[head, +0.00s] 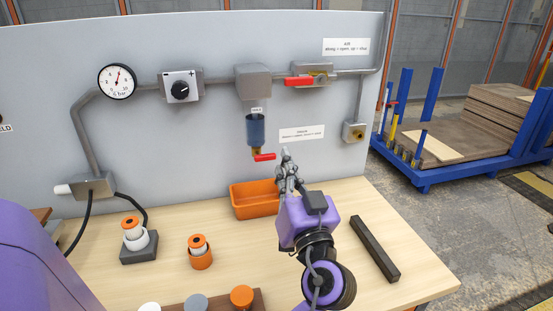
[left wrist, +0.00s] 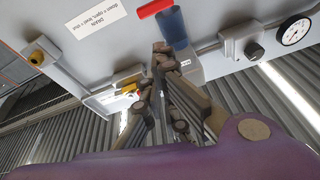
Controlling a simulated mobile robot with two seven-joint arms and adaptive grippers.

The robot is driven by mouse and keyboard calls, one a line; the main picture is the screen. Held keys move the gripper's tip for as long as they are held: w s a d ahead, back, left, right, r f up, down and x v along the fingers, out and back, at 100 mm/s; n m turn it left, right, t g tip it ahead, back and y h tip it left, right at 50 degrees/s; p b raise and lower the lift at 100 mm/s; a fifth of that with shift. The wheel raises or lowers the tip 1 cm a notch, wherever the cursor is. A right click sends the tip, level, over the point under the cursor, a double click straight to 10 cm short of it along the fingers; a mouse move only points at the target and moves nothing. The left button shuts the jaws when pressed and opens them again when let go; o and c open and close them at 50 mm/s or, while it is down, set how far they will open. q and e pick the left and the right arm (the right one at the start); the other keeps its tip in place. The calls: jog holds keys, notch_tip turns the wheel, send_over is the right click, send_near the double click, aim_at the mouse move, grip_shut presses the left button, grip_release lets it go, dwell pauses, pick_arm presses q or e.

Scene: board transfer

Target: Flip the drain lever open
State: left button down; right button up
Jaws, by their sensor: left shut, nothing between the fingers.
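The red drain lever (head: 264,157) sits level under the blue filter bowl (head: 255,130), with its free end pointing right in the head view. It also shows in the left wrist view (left wrist: 154,9), beside the bowl (left wrist: 173,26). My left gripper (head: 285,153) is shut and empty, fingers pointing up, just right of the lever's free end. In the left wrist view its closed fingertips (left wrist: 160,47) are apart from the lever. The drain label (head: 301,133) is on the panel above and right of the lever. My right gripper is not in view.
An orange bin (head: 254,201) stands below the lever on the wooden table. Another red lever (head: 299,81) is on the air valve above. A dark bar (head: 374,248) lies at right. Orange and white parts (head: 201,252) stand at the front left. A gauge (head: 117,80) is on the panel.

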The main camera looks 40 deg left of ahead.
aim_at(265, 157)
pick_arm(q)
jog(key=shift+s+d+r+n+t, duration=0.35)
jog(key=shift+s+r+n, duration=0.2)
jog(key=shift+n, duration=0.45)
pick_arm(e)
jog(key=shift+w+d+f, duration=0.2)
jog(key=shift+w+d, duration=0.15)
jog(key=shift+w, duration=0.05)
